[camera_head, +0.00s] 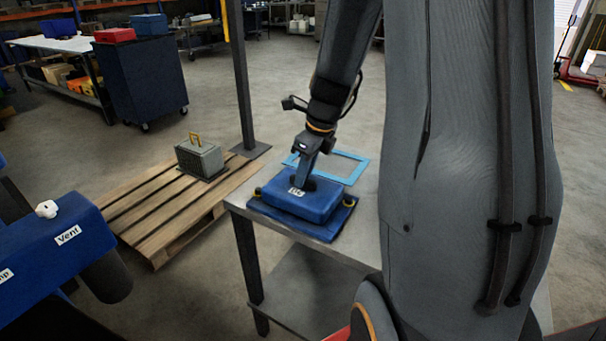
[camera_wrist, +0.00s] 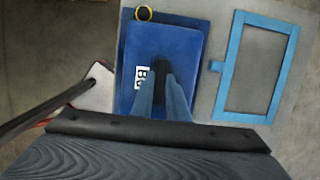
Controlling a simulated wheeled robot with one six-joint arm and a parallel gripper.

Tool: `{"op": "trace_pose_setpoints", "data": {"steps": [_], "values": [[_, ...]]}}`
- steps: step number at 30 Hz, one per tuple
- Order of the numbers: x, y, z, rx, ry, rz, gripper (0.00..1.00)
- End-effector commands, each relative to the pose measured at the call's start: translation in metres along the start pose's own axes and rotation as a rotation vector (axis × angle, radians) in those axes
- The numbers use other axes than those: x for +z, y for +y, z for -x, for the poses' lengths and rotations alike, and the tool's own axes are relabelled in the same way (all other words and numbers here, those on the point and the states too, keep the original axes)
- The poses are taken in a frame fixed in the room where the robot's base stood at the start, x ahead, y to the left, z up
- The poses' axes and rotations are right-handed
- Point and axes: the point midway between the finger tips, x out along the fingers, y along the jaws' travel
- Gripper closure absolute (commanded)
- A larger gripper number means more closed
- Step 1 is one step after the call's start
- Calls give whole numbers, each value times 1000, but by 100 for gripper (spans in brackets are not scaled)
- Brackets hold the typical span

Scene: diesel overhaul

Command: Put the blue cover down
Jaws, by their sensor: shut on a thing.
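The blue cover (camera_head: 303,200) is a box-like block with a white label and a dark grip on top. It sits at a dark blue mat (camera_head: 333,229) on the grey table (camera_head: 370,243); whether it touches the mat I cannot tell. My gripper (camera_head: 300,182) reaches down from above and is shut on the cover's dark grip. In the wrist view the blue cover (camera_wrist: 188,50) lies under my gripper (camera_wrist: 160,85), its label partly behind a finger.
A light blue frame (camera_head: 352,168) lies flat on the table behind the cover; it also shows in the wrist view (camera_wrist: 233,65). A wooden pallet (camera_head: 150,205) with a grey box (camera_head: 200,158) stands left. A dark post (camera_head: 240,90) rises behind. A blue engine part (camera_head: 50,255) is at lower left.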

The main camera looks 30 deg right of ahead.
Motion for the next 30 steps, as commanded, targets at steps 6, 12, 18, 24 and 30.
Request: {"op": "trace_pose_setpoints", "data": {"steps": [6,12,18,24,30], "values": [[0,0,-1,0,0,0,67],[0,0,-1,0,0,0,67],[1,-1,9,-3,-3,1,67],[1,-1,43,-4,-4,1,67],[1,-1,83,-4,-4,1,67]]}}
